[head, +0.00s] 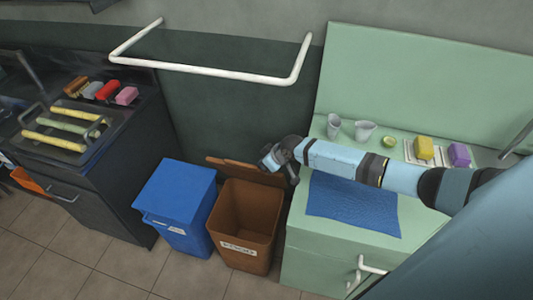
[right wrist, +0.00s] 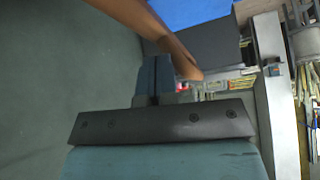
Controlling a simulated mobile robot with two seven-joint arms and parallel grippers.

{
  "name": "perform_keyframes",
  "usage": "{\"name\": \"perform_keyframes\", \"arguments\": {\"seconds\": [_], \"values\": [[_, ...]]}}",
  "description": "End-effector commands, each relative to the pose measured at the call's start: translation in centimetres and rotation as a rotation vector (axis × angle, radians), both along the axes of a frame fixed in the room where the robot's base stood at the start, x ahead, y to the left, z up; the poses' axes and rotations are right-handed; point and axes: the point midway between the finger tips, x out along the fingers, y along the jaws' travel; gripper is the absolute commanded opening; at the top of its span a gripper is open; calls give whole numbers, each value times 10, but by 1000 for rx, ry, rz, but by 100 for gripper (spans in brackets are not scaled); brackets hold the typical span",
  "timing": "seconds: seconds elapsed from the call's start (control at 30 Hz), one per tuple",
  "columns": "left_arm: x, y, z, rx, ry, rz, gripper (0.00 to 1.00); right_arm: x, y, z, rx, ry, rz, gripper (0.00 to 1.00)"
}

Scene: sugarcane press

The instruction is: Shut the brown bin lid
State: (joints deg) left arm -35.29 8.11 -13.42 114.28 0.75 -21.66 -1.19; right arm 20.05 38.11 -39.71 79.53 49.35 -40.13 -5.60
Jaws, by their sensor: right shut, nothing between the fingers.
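The brown bin (head: 243,220) stands open on the floor between the blue bin and the green counter, with its dark inside showing. Its brown lid (head: 232,168) is raised at the back, toward the wall; its right end is partly hidden by my gripper. My right gripper (head: 270,160) is shut and empty at the lid's right end, above the bin's back edge. In the right wrist view the lid (right wrist: 163,32) is a brown strip crossing just beyond my shut fingers (right wrist: 155,75); I cannot tell whether they touch it. My left gripper is not in view.
A closed blue bin (head: 176,205) stands close on the left. The green counter (head: 425,225) on the right holds a blue cloth (head: 352,208), cups (head: 365,131) and sponges (head: 424,147). A white rail (head: 215,72) juts out above. Floor in front is clear.

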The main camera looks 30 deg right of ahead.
Motion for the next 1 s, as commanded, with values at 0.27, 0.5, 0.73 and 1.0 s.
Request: {"name": "perform_keyframes", "arguments": {"seconds": [0.27, 0.5, 0.73, 1.0], "values": [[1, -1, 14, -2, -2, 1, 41, -23, 25, -17, 1, 2, 0, 0], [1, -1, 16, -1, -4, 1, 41, -29, 33, -25, 0, -1, 0, 0], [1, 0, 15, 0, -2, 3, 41, -30, 33, -26, 0, 0, 0, 0], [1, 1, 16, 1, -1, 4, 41, -30, 33, -24, 0, 0, 0, 0]]}}
